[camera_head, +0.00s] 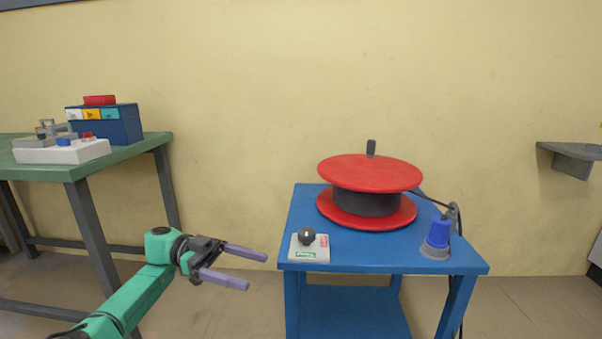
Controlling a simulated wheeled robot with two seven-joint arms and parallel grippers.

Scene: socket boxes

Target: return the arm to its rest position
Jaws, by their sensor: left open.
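My left gripper (236,268) is on the end of my green left arm (132,296), which comes in from the lower left. Its two purple fingers are apart, with nothing between them. It points right, to the left of the blue table (459,262), and looks apart from it. My right gripper is not in view.
The blue table holds a red cable reel (370,173), a grey plate with a dark knob (307,237) and a blue plug (438,232). A green bench (75,172) at left carries a blue box (118,126) and a white tray (62,152). A grey shelf (570,151) is at right.

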